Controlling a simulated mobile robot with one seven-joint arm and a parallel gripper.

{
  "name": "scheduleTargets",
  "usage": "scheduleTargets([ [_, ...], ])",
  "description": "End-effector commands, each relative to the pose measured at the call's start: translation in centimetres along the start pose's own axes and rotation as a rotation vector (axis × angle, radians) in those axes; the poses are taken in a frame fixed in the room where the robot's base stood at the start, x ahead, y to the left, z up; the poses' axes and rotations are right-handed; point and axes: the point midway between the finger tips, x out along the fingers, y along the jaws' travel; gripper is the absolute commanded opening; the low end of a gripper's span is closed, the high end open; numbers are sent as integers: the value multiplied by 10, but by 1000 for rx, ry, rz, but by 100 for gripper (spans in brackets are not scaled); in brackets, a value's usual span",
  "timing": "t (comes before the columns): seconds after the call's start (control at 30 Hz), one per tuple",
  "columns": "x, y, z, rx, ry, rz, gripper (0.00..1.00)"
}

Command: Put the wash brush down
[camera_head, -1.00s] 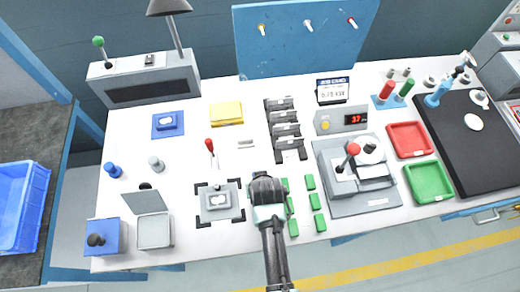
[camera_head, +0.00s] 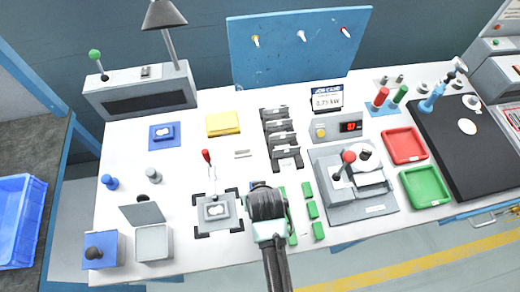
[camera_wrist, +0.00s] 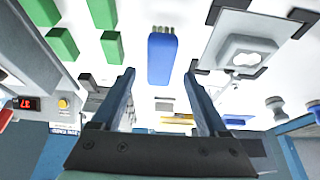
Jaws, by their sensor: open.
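The wash brush (camera_wrist: 161,58) shows in the wrist view as a blue block with green bristles at one end. It appears to lie on the white bench top. My gripper (camera_wrist: 159,74) is open, with one finger on each side of the brush's near end and a visible gap on both sides. In the head view my gripper (camera_head: 267,207) is low over the front middle of the bench. It hides the brush there.
Several green blocks (camera_head: 308,190) lie close right of my gripper. A grey fixture plate (camera_head: 214,212) within black corner marks is close left. A black rack (camera_head: 280,140) stands behind. A grey machine with a red-knobbed lever (camera_head: 348,157) stands farther right.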

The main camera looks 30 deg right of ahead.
Motion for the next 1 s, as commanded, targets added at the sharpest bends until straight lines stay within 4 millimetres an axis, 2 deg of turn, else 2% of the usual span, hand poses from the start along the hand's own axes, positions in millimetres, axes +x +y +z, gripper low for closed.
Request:
scheduleTargets([
  [0.2, -40, 0, 0, 0, 1, 0, 77],
  [0.4, -65, 0, 0, 1, 0, 0, 77],
  [0.6, -74, 0, 0, 1, 0, -1, 77],
  [0.83, -75, -1, -2, 0, 6, -2, 77],
  [0.93, -84, -7, -26, -7, 68, -10, 77],
  [0.97, -90, -10, -40, -11, 107, -15, 77],
  [1.0, -101, -16, -62, -18, 170, -23, 77],
])
